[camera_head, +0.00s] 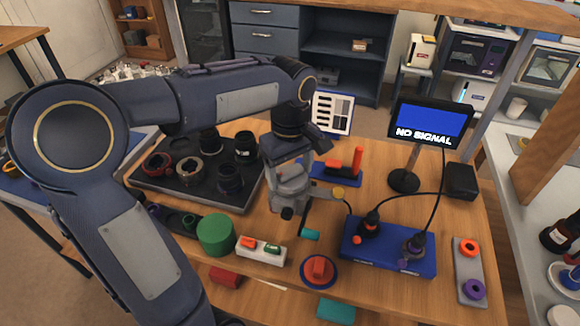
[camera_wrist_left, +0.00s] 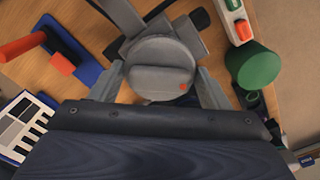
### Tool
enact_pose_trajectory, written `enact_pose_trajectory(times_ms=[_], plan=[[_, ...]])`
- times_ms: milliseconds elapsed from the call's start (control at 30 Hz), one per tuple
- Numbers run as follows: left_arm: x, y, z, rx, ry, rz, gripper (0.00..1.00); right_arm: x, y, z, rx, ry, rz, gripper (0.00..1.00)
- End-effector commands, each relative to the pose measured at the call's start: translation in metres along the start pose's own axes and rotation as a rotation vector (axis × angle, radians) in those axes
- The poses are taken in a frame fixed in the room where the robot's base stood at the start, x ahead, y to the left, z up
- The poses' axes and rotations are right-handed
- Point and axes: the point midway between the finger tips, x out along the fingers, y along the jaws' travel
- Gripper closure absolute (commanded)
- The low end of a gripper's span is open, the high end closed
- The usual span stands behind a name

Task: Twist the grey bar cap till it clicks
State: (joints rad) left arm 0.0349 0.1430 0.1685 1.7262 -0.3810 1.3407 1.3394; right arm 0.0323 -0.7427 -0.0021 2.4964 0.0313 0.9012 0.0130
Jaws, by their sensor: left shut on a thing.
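The grey bar cap (camera_wrist_left: 160,62) is a round grey disc with a raised bar across it and a small red dot near its edge. It fills the middle of the left wrist view. My left gripper (camera_wrist_left: 161,84) has one grey finger on each side of the cap and is shut on it. In the head view my left gripper (camera_head: 290,182) points down at the middle of the table, and its wrist and fingers largely hide the cap. My right gripper is in neither view.
A dark tray (camera_head: 150,183) with several lens parts lies left of the gripper. A green cylinder (camera_head: 215,235), a white box (camera_head: 262,251) and a red knob (camera_head: 319,268) stand in front. A blue box (camera_head: 388,248) with cables and a monitor (camera_head: 430,124) reading NO SIGNAL are right.

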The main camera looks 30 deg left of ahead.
Motion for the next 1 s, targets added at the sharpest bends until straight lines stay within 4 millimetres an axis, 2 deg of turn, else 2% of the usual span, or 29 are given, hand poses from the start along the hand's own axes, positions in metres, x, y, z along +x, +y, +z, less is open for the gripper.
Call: enact_pose_trajectory(times_ms=[367, 433, 500, 667, 700, 867, 1000], plan=[[-0.0009, -0.0001, -0.0001, 0.056, 0.000, -0.001, 0.52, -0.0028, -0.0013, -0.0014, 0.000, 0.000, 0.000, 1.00], [-0.0009, 0.0000, -0.0001, 0.099, 0.000, -0.001, 0.55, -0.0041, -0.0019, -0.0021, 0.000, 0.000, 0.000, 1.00], [-0.0002, 0.0001, 0.0000, 0.120, 0.000, 0.000, 0.63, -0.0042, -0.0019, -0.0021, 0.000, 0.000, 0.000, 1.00], [0.0002, 0.0002, 0.0001, 0.123, 0.001, 0.000, 0.64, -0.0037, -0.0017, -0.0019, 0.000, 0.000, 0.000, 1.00], [0.0002, 0.0002, 0.0001, 0.123, 0.001, 0.000, 0.28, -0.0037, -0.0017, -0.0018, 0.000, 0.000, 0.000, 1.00], [0.0003, 0.0001, 0.0001, 0.121, 0.000, 0.000, 0.07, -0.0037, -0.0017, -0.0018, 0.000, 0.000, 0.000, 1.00], [0.0003, 0.0001, 0.0000, 0.120, 0.000, 0.000, 0.05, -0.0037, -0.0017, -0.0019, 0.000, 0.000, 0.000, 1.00]])
